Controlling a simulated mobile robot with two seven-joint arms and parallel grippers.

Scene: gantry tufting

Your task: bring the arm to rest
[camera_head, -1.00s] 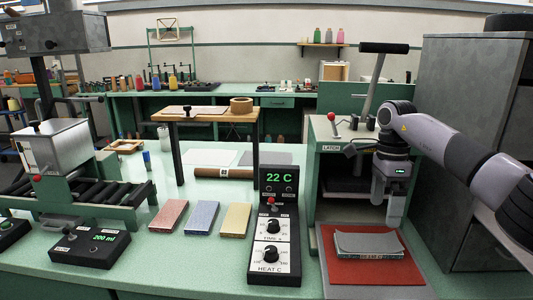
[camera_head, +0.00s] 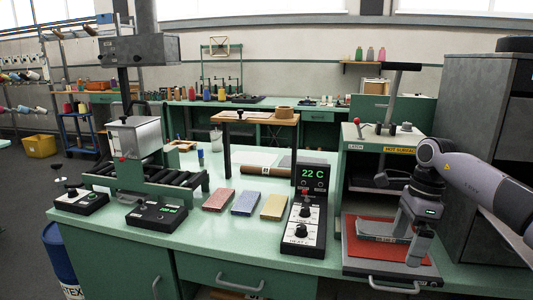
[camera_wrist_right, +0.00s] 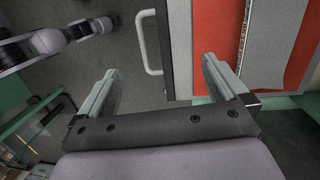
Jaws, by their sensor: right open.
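My right gripper (camera_head: 408,240) is at the right side of the bench, in front of the press and above the red mat (camera_head: 366,231). It points downward, and nothing shows between its fingers. In the right wrist view the gripper (camera_wrist_right: 160,85) has its two fingers wide apart, with the drawer edge and grey floor beyond them. My left gripper is not in the head view.
The press (camera_head: 385,145) stands behind the mat, and a tall grey cabinet (camera_head: 487,130) is to the right. A control box (camera_head: 302,225) reads 22 C. Red, blue and yellow blocks (camera_head: 244,202) lie left of it. A white handle (camera_wrist_right: 147,42) is close to the fingers.

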